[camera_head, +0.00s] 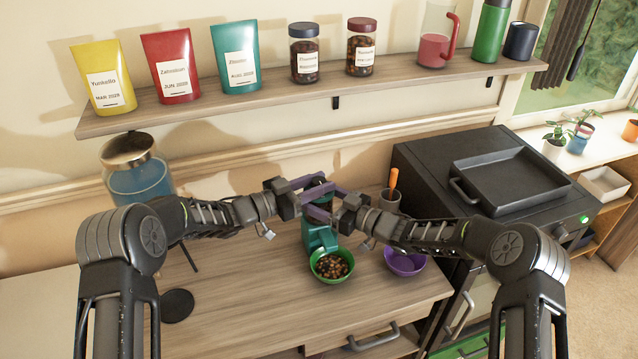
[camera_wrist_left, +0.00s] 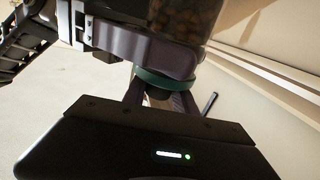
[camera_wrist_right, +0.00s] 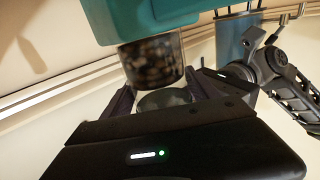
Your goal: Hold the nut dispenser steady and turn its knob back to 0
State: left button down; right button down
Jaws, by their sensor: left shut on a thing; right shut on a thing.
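The nut dispenser (camera_head: 318,236) stands upright on the counter, with a teal body and a clear container of nuts. My left gripper (camera_head: 318,183) is shut at its dark top; in the left wrist view a dark knob (camera_wrist_left: 157,92) under a green ring sits between the fingers. My right gripper (camera_head: 320,212) is shut lower down, around the nut container (camera_wrist_right: 152,62); one of its purple fingers crosses the container in the left wrist view. The grippers hide much of the dispenser. I cannot read the knob's setting.
A green bowl (camera_head: 331,277) of nuts sits under the dispenser, and an empty purple bowl (camera_head: 405,263) is to its right. A grey cup (camera_head: 390,199) stands behind. A black oven (camera_head: 475,165) borders the counter on the right.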

pick_arm(q)
jog(key=shift+t, duration=0.3)
jog(key=shift+r+n+t+y, duration=0.1)
jog(key=shift+n+t+y, duration=0.7)
jog(key=shift+n+t, duration=0.25)
jog(key=n+t+y, duration=0.4)
jog(key=y, duration=0.1)
jog(key=shift+d, duration=0.2)
jog(key=n+t+y, duration=0.1)
jog(key=n+y, duration=0.1)
jog(key=y, duration=0.1)
jog(key=shift+n+t+y, duration=0.25)
jog(key=shift+y, duration=0.15)
jog(key=shift+a+n+t+y, duration=0.15)
jog(key=shift+n+t+y, duration=0.15)
jog(key=shift+n+y, duration=1)
jog(key=shift+m+y, duration=0.3)
jog(key=c, duration=1)
grip_release()
